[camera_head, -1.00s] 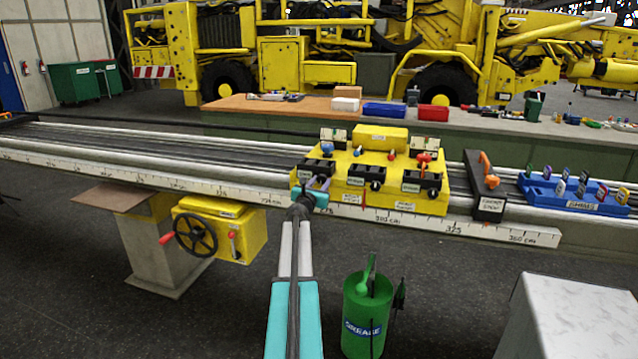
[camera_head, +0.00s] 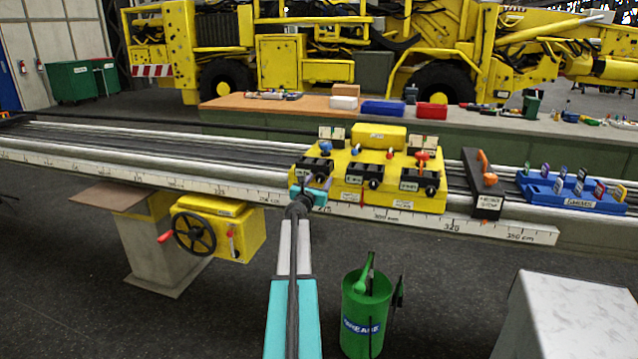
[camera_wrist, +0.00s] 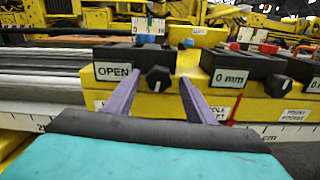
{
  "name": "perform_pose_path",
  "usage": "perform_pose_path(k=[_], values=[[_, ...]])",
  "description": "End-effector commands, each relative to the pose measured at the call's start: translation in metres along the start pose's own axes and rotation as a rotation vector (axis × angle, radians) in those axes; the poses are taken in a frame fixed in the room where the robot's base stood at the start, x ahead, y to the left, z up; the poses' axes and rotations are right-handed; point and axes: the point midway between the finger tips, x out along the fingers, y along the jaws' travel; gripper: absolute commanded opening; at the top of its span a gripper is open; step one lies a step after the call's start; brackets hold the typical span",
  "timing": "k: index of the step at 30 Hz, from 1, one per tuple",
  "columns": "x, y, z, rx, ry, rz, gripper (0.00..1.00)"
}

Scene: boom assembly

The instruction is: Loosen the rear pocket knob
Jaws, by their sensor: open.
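A yellow carriage (camera_head: 352,196) on the rail bears three black pocket blocks along its front. The leftmost block (camera_wrist: 118,55) has a sign reading OPEN (camera_wrist: 113,72). A black lobed knob (camera_wrist: 158,78) on that block's front face shows in the wrist view; I take it as the rear pocket knob, though its pocket label is not readable. My gripper (camera_wrist: 158,82) is open, its two purple fingers on either side of this knob with visible gaps. In the head view my gripper (camera_head: 308,189) is at the carriage's front left corner and covers the knob.
The middle block's sign (camera_wrist: 230,78) and the right one's read 0 mm, each with its own black knob (camera_wrist: 275,84). A red pointer (camera_wrist: 231,110) stands right of my fingers. A green grease can (camera_head: 365,320) stands below on the floor. An orange-handled black stop (camera_head: 486,190) is further right.

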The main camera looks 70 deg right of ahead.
Motion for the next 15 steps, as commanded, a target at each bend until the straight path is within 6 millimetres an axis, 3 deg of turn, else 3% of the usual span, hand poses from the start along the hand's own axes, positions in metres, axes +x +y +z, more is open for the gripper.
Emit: perform_pose_path(k=[15], values=[[-0.038,0.0,-0.001,0.0,0.0,0.002,0.5]])
